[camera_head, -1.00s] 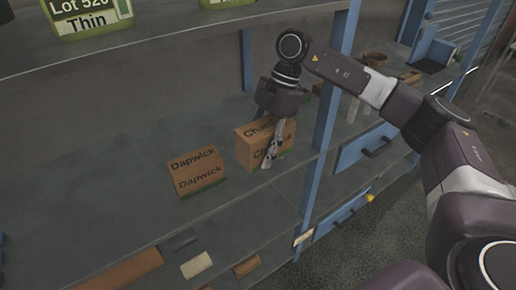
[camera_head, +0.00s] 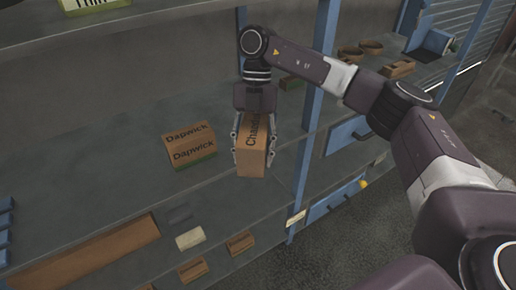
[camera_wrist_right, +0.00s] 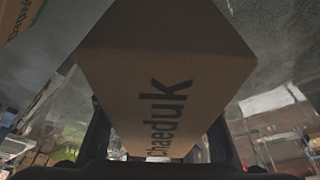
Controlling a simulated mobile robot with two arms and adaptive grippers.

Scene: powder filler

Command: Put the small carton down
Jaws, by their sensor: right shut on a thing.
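The small brown carton, lettered "Chaeduk", is in my right gripper (camera_head: 254,142). The carton (camera_head: 252,162) is turned on end in the head view, with its lettering running upward. One finger of the gripper lies along each side of it. In the right wrist view the carton (camera_wrist_right: 165,75) fills the middle between the two dark fingers. Its lower end is near the front part of the grey shelf (camera_head: 180,215); I cannot tell whether it touches. My left gripper is not in view.
A second brown carton, lettered "Dapwick" (camera_head: 190,146), stands on the shelf to the left. A blue upright (camera_head: 308,140) is close on the right. A lower level holds a long brown tray (camera_head: 95,258) and small boxes (camera_head: 192,270). The shelf left of Dapwick is bare.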

